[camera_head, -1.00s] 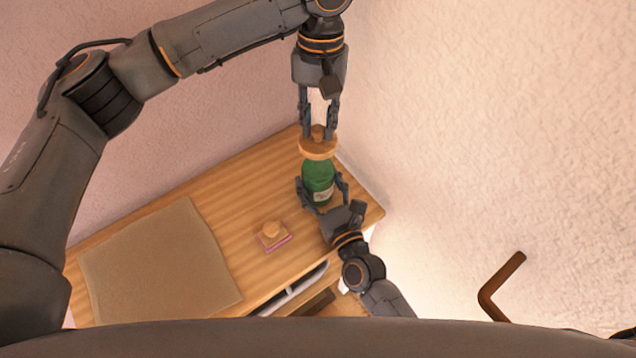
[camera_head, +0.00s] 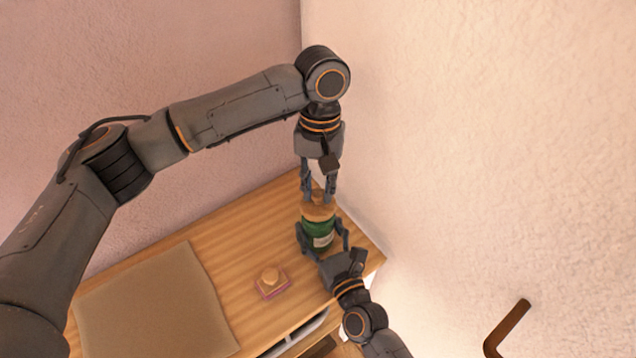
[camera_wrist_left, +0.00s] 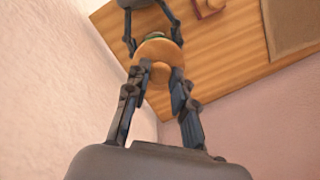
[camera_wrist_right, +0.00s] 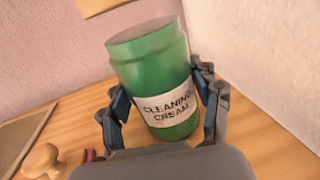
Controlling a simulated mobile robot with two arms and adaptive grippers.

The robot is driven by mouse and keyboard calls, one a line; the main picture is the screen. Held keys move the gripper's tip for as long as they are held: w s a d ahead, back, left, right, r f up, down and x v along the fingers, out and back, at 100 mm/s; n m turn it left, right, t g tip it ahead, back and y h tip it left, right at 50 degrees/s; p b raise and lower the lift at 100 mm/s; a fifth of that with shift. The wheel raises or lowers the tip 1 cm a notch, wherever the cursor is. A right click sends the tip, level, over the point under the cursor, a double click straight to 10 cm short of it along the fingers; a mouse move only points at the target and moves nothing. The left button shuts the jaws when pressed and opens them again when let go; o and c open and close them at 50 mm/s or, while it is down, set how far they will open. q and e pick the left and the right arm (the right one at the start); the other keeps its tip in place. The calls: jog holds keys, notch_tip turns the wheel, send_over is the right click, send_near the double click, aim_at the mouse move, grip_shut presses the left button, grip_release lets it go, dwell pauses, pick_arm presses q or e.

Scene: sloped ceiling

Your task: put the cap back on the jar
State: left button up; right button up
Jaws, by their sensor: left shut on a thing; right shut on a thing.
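The green jar (camera_head: 320,238), labelled "CLEANING CREAM", stands upright on the wooden table. It also shows in the right wrist view (camera_wrist_right: 155,80), with no cap on its top. My right gripper (camera_head: 322,246) is shut around the jar's sides. The round wooden cap (camera_head: 318,213) is in my left gripper (camera_head: 318,195), which is shut on its knob from above. The left wrist view shows the cap (camera_wrist_left: 160,52) knob towards me, hiding most of the jar. The cap overlaps the jar's top in the head view; the height of the gap is hard to judge.
A small wooden knob-like piece on a pink base (camera_head: 271,283) lies on the table (camera_head: 235,235) left of the jar. A tan mat (camera_head: 150,305) covers the table's left part. Walls rise close behind and to the right. A drawer is below the front edge.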

pick_arm(q)
jog(key=shift+f, duration=0.9)
jog(key=shift+f, duration=0.65)
jog(key=o, duration=1)
jog(key=r, duration=0.4)
jog(key=w+r, duration=0.1)
jog(key=r, duration=0.7)
jog(key=shift+w+d, duration=0.15)
jog(key=shift+w, duration=0.25)
